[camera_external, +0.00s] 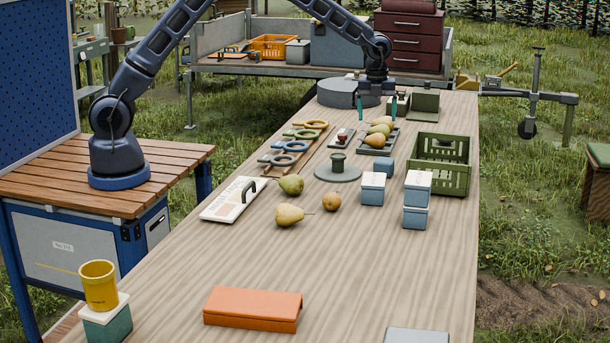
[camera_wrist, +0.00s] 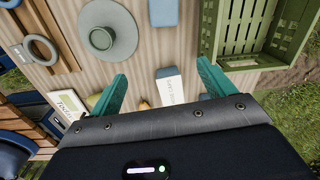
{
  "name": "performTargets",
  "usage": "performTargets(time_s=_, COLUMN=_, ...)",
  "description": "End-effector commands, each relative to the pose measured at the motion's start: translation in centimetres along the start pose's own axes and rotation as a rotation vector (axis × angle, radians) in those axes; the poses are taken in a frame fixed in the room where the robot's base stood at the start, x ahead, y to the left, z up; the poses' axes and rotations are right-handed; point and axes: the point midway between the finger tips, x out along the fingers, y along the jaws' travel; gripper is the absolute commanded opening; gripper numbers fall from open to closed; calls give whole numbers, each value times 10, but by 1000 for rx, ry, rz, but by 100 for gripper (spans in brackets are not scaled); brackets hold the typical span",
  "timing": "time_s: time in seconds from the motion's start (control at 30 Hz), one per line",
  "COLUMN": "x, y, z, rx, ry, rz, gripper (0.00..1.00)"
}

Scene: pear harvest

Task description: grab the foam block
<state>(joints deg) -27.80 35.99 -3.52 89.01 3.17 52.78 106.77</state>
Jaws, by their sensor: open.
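A small plain blue-grey block (camera_external: 384,167), which looks like the foam block, lies on the table between the round knobbed lid and the green crate. In the wrist view the block (camera_wrist: 164,12) is at the top edge, partly cut off, beyond the fingertips.
A green slatted crate (camera_external: 455,180) stands right of the block. White-lidded boxes (camera_external: 372,189) stand close in front of it. The knobbed round lid (camera_external: 337,173) is to its left. A tray of pears lies behind. The front middle of the table is mostly clear around an orange case (camera_external: 253,308).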

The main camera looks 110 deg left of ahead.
Motion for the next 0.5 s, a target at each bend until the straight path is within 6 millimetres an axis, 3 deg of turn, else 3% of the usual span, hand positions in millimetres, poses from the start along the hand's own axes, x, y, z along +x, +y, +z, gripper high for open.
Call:
performTargets(time_s=0.03, x=18, y=-5, z=11, rx=25, ry=5, rz=9, gripper=82)
performTargets(time_s=0.2, x=60, y=-16, z=38, rx=112, ry=16, rz=26, gripper=82)
performTargets(time_s=0.5, x=88, y=-20, z=53, rx=165, ry=24, rz=35, gripper=82)
